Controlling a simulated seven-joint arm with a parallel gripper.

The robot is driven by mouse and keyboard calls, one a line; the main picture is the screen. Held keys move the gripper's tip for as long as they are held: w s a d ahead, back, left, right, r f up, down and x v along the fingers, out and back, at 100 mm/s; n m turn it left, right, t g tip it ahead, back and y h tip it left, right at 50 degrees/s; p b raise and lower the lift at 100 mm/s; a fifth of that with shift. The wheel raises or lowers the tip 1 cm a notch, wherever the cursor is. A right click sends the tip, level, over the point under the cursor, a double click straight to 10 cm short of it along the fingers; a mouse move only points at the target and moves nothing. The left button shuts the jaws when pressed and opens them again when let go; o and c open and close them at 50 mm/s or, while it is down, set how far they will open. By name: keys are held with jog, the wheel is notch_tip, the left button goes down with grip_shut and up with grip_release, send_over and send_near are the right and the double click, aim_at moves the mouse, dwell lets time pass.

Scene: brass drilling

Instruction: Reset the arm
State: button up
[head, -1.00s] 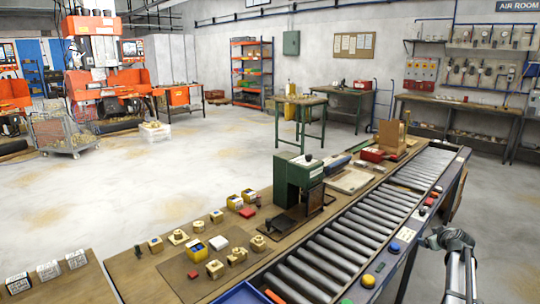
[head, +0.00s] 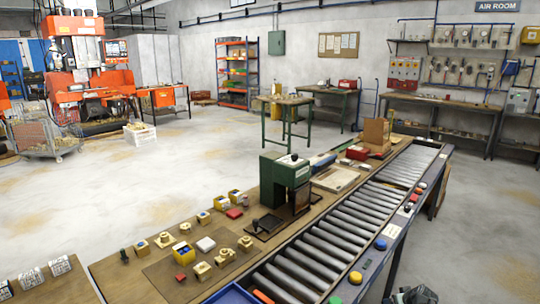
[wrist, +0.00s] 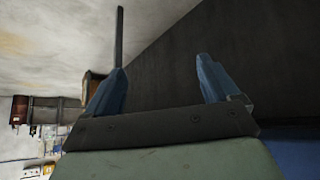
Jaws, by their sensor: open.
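My gripper (wrist: 162,68) shows in the wrist view with its two blue fingers spread wide. It is open, and nothing is between the fingers. The wrist view is tilted; a dark flat surface lies beyond the fingers. In the head view only a small grey piece of my arm (head: 412,295) shows at the bottom edge, just right of the conveyor's side. The fingers are out of the head view, and I see no contact with any object.
A roller conveyor (head: 328,239) runs beside a wooden bench with a green press (head: 285,184). Brass fittings (head: 202,270), small boxes and a red block (head: 234,213) lie on the bench. A blue bin (head: 233,294) is at the near end. The floor (head: 476,240) to the right is clear.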

jog(key=s+a+f+g+y, duration=0.1)
jog(key=s+a+f+g, duration=0.2)
jog(key=s+a+f, duration=0.75)
jog(key=s+a+f+g+y, duration=0.2)
jog(key=s+a+f+g, duration=0.2)
jog(key=s+a+f, duration=0.7)
jog(key=s+a+g, duration=0.2)
jog(key=s+a, duration=0.2)
jog(key=s, duration=0.4)
jog(key=s+a+f+g+h, duration=0.1)
jog(key=s+a+g, duration=0.1)
jog(key=s+a, duration=0.3)
jog(key=s+a+f+g+h, duration=0.1)
jog(key=s+a+g, duration=0.2)
jog(key=s, duration=0.8)
jog(key=shift+a, duration=1.2)
